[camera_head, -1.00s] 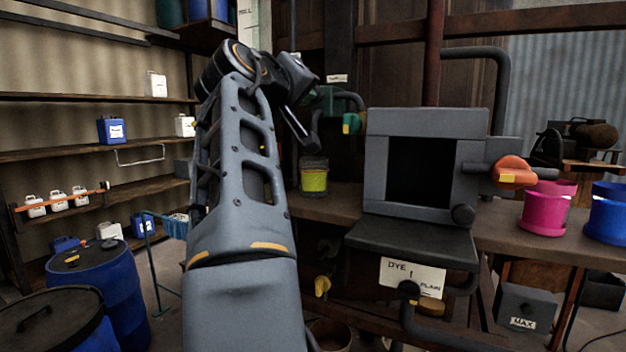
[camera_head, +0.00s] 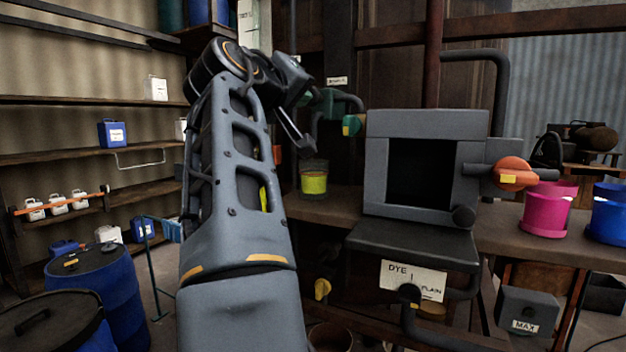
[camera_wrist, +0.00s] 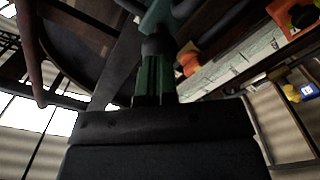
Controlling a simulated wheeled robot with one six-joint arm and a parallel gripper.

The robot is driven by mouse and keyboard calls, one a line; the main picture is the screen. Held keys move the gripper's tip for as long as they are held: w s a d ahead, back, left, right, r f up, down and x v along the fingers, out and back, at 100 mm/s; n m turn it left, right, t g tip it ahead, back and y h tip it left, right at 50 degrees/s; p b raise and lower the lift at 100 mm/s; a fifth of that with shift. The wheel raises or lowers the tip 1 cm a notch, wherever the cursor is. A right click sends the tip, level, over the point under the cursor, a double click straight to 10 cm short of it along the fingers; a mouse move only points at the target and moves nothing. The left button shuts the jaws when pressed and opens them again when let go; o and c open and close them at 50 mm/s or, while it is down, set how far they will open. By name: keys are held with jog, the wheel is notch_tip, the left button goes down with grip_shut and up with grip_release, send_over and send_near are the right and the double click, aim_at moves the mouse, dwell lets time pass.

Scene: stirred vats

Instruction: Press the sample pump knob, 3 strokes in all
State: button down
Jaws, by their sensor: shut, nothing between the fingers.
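My gripper (camera_head: 305,143) is shut and empty. In the head view it hangs at the end of my raised arm, just left of green pipework (camera_head: 328,102) at the back of the bench. In the wrist view a green ribbed column (camera_wrist: 155,78) with a dark collar stands just beyond my gripper's dark block (camera_wrist: 160,130). The column looks like part of the sample pump. I cannot make out the pump knob for certain, nor tell whether my gripper touches it. A yellow-green cup (camera_head: 314,182) stands on the bench below.
A grey box-shaped vat unit (camera_head: 373,160) with a dark opening stands right of my arm. An orange handle (camera_head: 515,173) sticks out on its right. Pink (camera_head: 546,210) and blue (camera_head: 608,215) buckets stand beyond. Blue drums (camera_head: 95,290) and shelves are at left.

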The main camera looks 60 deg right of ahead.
jog(key=a+b, duration=0.1)
jog(key=a, duration=0.5)
dwell(0.3)
jog(key=shift+w, duration=0.1)
dwell(0.4)
jog(key=w+a+f+n+t+y, duration=0.1)
jog(key=w+f+n+t+y, duration=0.15)
jog(key=w+f, duration=0.4)
jog(key=w+a+f+n+t+y, duration=0.1)
jog(key=w+f+y, duration=0.2)
jog(key=f, duration=0.7)
jog(key=w+a+f+n+t+y, duration=0.25)
jog(key=w+f, duration=0.25)
jog(key=f, duration=0.3)
jog(key=a+f+y, duration=0.3)
jog(key=a+f, duration=0.2)
jog(key=f, duration=0.3)
jog(key=a+f+y, duration=0.3)
jog(key=a+f, duration=0.2)
jog(key=f, duration=0.3)
jog(key=s+a+f+n+g+y+b, duration=0.1)
jog(key=s+a+f+y, duration=0.3)
jog(key=a+f, duration=0.8)
jog(key=shift+s+n, duration=0.6)
jog(key=shift+n, duration=0.3)
